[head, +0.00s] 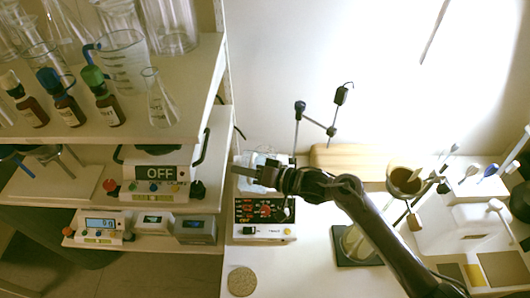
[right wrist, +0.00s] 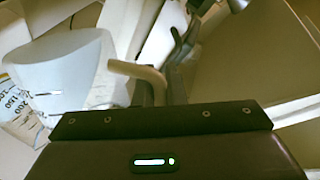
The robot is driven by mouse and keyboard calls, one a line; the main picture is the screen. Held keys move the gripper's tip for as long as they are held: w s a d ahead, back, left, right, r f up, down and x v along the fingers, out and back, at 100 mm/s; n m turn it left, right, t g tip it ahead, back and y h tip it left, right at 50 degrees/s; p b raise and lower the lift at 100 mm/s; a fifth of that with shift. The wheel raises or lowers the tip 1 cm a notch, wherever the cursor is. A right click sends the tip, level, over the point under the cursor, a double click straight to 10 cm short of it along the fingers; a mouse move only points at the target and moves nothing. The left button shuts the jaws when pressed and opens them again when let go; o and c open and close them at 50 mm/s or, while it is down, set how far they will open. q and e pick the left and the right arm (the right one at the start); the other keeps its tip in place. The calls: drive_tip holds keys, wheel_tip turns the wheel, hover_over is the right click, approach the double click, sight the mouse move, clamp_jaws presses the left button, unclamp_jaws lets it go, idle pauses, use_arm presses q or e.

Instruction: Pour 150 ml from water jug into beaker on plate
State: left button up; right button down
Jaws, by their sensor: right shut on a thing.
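My right gripper (head: 248,171) is above the back of the hot plate (head: 264,232), with its arm coming in from the right. In the right wrist view, it is shut on the pale handle (right wrist: 138,72) of the whitish translucent water jug (right wrist: 65,72). A clear beaker with printed marks (right wrist: 18,95) shows at the left edge, partly behind the jug. In the head view, a clear vessel (head: 262,156) shows just behind the gripper; I cannot tell the jug from the beaker there. The water level and any stream are not readable. My left gripper is not in view.
Shelves at left hold glassware, brown bottles (head: 108,108), a balance (head: 100,224) and a device reading OFF (head: 160,173). A stand rod (head: 298,130) rises behind the plate. A cork disc (head: 241,281) lies in front. A funnel (head: 405,180) stands at right.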

drive_tip(key=shift+w+d+r+m+p, duration=0.1)
drive_tip(key=shift+w+r+m+p, duration=0.4)
drive_tip(key=shift+p, duration=0.7)
idle(4.8)
drive_tip(key=shift+s, duration=0.2)
idle(0.4)
drive_tip(key=shift+s+f+n+b, duration=0.25)
drive_tip(key=shift+f+n+b, duration=0.15)
drive_tip(key=shift+f+b, duration=0.25)
drive_tip(key=shift+s+a+f+n+t+b, duration=0.15)
drive_tip(key=shift+s+f+n+b, duration=0.15)
drive_tip(key=shift+f+n+b, duration=0.15)
drive_tip(key=shift+s+a+f+n+t+b, duration=0.15)
drive_tip(key=shift+s+f+n+b, duration=0.1)
drive_tip(key=shift+f+n+b, duration=0.15)
drive_tip(key=shift+s+a+f+n+t+b, duration=0.25)
drive_tip(key=shift+s+n+b, duration=0.25)
drive_tip(key=shift+s+n, duration=0.35)
drive_tip(key=shift+s+a+f+n+t+b, duration=0.15)
drive_tip(key=shift+s+f+n+b, duration=0.2)
drive_tip(key=shift+s+n+b, duration=0.35)
drive_tip(key=shift+s+a+f+n+t+b, duration=0.2)
drive_tip(key=shift+s+f+n+b, duration=0.15)
drive_tip(key=shift+s+n, duration=0.55)
